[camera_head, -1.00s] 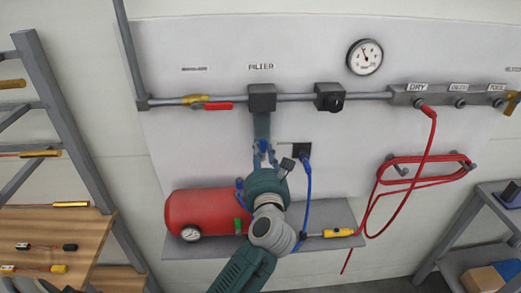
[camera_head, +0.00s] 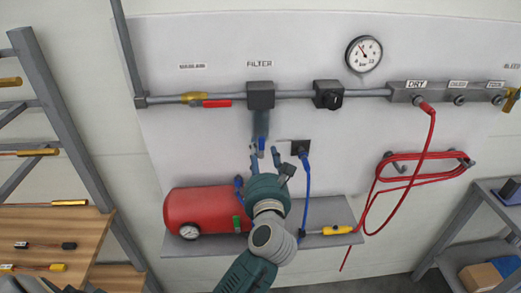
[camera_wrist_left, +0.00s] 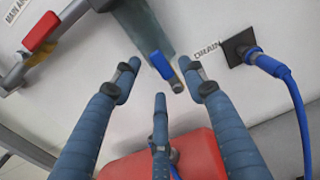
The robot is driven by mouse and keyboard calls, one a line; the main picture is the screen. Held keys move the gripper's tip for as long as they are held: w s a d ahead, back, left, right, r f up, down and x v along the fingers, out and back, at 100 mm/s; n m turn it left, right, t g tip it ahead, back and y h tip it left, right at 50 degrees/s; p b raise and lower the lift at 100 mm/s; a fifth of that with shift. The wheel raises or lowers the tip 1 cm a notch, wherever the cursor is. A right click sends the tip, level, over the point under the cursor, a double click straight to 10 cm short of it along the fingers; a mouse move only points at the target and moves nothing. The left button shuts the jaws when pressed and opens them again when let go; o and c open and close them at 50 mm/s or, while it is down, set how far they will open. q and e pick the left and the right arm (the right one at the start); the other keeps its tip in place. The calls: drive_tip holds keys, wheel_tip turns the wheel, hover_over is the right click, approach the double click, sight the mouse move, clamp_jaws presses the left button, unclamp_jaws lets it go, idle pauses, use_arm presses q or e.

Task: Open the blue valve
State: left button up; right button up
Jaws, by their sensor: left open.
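The blue valve (camera_head: 261,143) is a small blue handle at the bottom of the filter's clear bowl (camera_head: 261,122). In the left wrist view the blue handle (camera_wrist_left: 161,65) slants, beside a metal stub and near the word DRAIN. My left gripper (camera_head: 266,157) is just below it in the head view, with its fingers spread. In the left wrist view the open left gripper (camera_wrist_left: 158,80) has fingertips on both sides of the handle and one below; I see no clear contact. My right gripper is not in view.
A red tank (camera_head: 202,212) on a shelf lies below, with another blue handle (camera_head: 239,182) on it. A blue hose (camera_head: 307,190) hangs from a wall port to the right. A red valve handle (camera_head: 217,103) is on the pipe at upper left.

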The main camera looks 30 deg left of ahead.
use_arm(q)
drive_tip(key=v, duration=0.9)
drive_tip(key=shift+s+d, duration=0.25)
drive_tip(key=shift+s, duration=0.05)
drive_tip(key=shift+r, duration=0.1)
